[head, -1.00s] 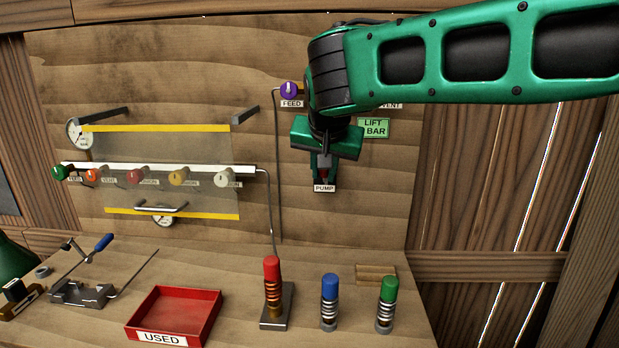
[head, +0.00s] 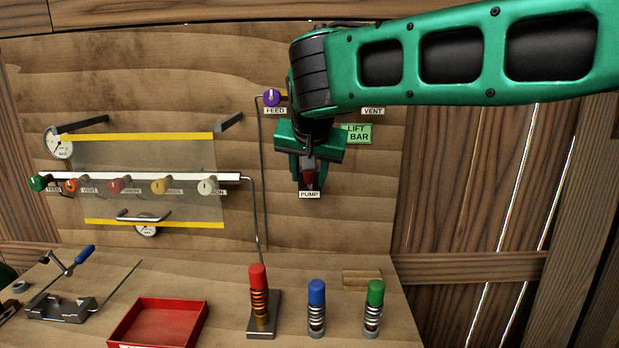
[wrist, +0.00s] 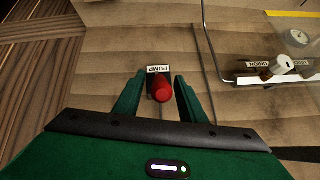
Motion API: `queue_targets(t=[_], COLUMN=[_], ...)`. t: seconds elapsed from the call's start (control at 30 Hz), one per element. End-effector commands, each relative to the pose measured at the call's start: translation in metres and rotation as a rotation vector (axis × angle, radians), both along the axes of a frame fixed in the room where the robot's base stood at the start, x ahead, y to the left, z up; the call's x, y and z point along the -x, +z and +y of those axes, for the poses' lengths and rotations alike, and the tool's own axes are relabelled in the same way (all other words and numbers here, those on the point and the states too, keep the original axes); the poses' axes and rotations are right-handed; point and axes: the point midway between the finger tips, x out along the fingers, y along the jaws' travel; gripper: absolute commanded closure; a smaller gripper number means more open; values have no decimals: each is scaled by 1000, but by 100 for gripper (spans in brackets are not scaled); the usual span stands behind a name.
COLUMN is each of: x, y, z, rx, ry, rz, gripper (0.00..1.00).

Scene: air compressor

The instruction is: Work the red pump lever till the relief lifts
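The red pump lever (head: 309,178) sticks out of the wooden panel above the PUMP label (head: 309,195). In the wrist view the lever (wrist: 162,90) shows as a rounded red end between the two green fingers of my gripper (wrist: 158,95). The fingers are apart. A gap shows at the left finger, while the right finger looks very close to the lever; I cannot tell if it touches. In the head view my gripper (head: 308,172) points down in front of the lever. A red-capped spring unit (head: 260,300), joined to a pipe, stands on the bench.
Blue-capped (head: 316,305) and green-capped (head: 373,305) spring units stand to its right. A red tray (head: 160,325) lies front left. The purple FEED knob (head: 271,97) and green LIFT BAR sign (head: 357,134) are near my arm. A clear guard (head: 145,150) covers part of the left panel.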

Motion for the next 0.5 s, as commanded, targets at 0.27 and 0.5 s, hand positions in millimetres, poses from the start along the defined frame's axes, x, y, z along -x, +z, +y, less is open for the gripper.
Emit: queue_targets(t=[0.27, 0.5], x=[29, 52], y=[38, 67], z=[-2, -4], rx=[-4, -3], ry=[2, -1], rz=[-2, -2], gripper=[63, 63])
